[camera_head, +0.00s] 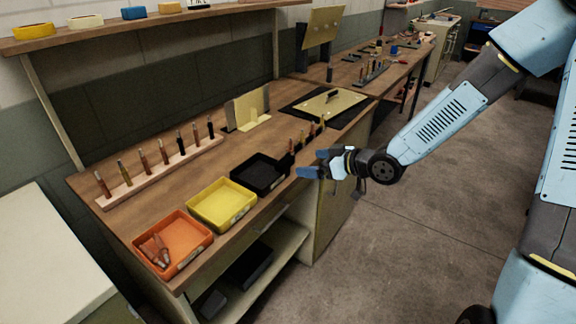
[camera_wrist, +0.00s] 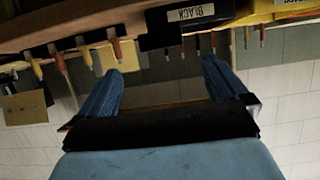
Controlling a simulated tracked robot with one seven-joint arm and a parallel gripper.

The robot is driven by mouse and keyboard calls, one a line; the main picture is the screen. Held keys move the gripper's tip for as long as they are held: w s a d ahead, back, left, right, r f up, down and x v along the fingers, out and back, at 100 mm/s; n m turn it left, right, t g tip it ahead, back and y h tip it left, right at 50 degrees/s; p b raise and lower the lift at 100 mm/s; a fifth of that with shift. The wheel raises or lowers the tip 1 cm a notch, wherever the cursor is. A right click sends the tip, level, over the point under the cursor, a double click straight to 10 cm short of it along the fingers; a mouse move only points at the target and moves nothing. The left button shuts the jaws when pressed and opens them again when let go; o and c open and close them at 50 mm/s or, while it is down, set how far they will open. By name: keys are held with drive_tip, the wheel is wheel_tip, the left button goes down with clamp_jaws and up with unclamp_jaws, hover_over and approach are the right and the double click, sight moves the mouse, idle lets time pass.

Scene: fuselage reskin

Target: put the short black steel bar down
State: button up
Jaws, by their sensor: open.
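My gripper (camera_head: 313,163) is open, in the air just off the front edge of the workbench, right of the black tray (camera_head: 272,187). In the wrist view its two blue fingers are apart, with nothing visibly held between them (camera_wrist: 162,68). The black tray's "BLACK" label (camera_wrist: 190,13) shows upside down there. I cannot make out a short black steel bar for certain. A small dark bar-like piece (camera_head: 333,96) lies on the pale plate at the back; I cannot tell whether it is that bar. The inside of the black tray is too dark to read.
More upright tools stand by my gripper. Open floor (camera_head: 400,240) lies right of the bench.

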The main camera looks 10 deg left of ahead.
sight(288, 161)
drive_tip(key=x, duration=0.5)
drive_tip(key=shift+w+a, duration=0.15)
drive_tip(key=shift+a, duration=0.1)
drive_tip(key=shift+x, duration=2.7)
drive_tip(key=shift+a+r, duration=0.1)
drive_tip(key=shift+r, duration=0.05)
drive_tip(key=shift+c, duration=0.4)
